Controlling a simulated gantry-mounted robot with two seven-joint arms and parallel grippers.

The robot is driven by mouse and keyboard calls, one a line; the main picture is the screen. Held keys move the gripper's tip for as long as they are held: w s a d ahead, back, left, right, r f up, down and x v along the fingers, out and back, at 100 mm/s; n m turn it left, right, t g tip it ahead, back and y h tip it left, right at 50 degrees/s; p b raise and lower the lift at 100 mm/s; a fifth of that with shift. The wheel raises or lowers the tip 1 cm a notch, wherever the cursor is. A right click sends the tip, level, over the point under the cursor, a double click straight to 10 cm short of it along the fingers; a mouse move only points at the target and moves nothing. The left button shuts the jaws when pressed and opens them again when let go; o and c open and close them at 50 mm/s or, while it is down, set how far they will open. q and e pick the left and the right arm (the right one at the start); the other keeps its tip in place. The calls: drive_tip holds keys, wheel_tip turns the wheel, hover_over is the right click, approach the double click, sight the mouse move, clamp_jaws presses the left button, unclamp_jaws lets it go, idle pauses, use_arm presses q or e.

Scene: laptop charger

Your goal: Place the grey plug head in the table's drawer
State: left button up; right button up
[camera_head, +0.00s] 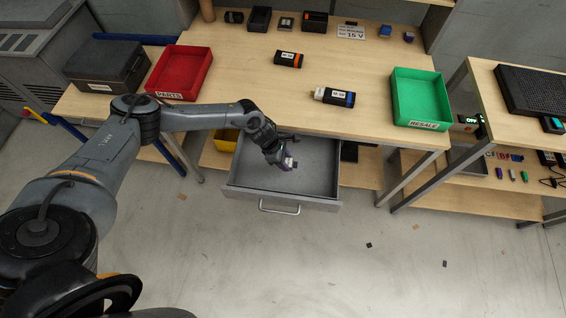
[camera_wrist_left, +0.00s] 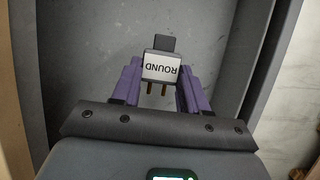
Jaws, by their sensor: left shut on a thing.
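My left gripper (camera_head: 284,162) is over the open grey drawer (camera_head: 312,192) under the table. In the left wrist view, its purple fingers (camera_wrist_left: 160,82) are shut on the grey plug head (camera_wrist_left: 166,43), which has a white label reading ROUND and two brass pins. The pins point back toward the gripper's palm. The drawer's grey floor (camera_wrist_left: 215,30) shows behind the plug head. I cannot tell how high the plug head is above the floor. The drawer is pulled out and looks empty otherwise. My right gripper is not in view.
On the table stand a red PARTS bin (camera_head: 180,72), a green RESALE bin (camera_head: 420,97) and two dark chargers, one orange-ended (camera_head: 289,59) and one blue-ended (camera_head: 335,96). A yellow bin (camera_head: 227,138) sits below, left of the drawer. Small scraps lie on the floor.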

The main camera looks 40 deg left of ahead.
use_arm(q)
drive_tip(key=shift+w+a+f, duration=0.55)
drive_tip(key=shift+a+f, duration=0.1)
drive_tip(key=shift+a, duration=0.25)
drive_tip(key=shift+f+b, duration=0.55)
drive_tip(key=shift+f, duration=1.5)
drive_tip(key=shift+f, duration=0.15)
drive_tip(key=o, duration=1.1)
